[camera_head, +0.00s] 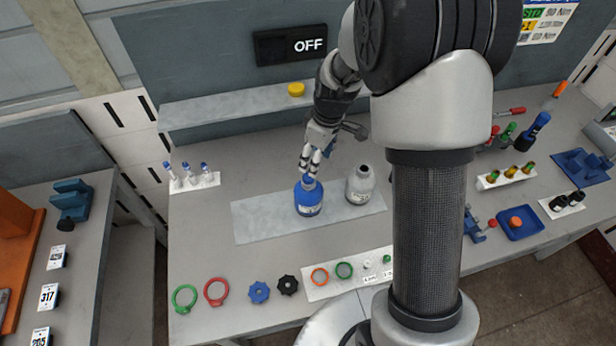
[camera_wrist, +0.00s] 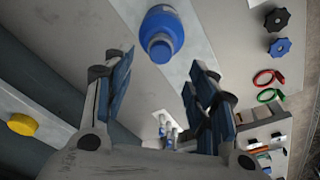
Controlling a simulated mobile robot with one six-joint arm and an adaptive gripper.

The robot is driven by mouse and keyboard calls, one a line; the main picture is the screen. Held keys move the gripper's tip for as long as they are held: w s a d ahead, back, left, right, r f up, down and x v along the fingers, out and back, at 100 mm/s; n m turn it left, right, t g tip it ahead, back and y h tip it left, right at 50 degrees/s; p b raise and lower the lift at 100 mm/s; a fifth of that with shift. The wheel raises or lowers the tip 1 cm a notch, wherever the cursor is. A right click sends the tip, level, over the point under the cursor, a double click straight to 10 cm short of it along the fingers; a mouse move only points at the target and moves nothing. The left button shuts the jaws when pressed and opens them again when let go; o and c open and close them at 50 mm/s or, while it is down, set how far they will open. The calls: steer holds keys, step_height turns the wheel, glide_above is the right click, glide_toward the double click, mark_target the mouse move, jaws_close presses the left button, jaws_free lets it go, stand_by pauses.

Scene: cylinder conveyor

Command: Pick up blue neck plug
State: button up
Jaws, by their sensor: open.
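A blue bottle (camera_head: 309,202) stands upright on a light grey plate (camera_head: 262,212) on the bench. A blue plug (camera_wrist: 160,50) shows at its neck in the wrist view, where the bottle body (camera_wrist: 163,25) is at the top. My gripper (camera_head: 312,165) is just above the bottle's neck in the head view and partly covers it. In the wrist view my gripper (camera_wrist: 159,66) is open and empty, with the plug ahead between the fingertip lines. I cannot tell the exact gap; no contact is visible.
A grey bottle (camera_head: 361,186) stands close to the right of the blue one. A shelf (camera_head: 220,110) with a yellow cap (camera_head: 296,89) is behind. A rack of small vials (camera_head: 190,180) stands left. Rings and knobs (camera_head: 259,292) lie along the front edge.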

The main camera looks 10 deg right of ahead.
mark_target(309, 177)
steer(key=f, duration=0.2)
steer(key=a+f, duration=0.1)
steer(key=f, duration=0.2)
steer(key=w+f, duration=0.1)
steer(key=f, duration=0.2)
steer(key=shift+w+a+f, duration=0.1)
steer(key=shift+a+f, duration=0.15)
steer(key=shift+a, duration=0.05)
steer(key=c, duration=0.8)
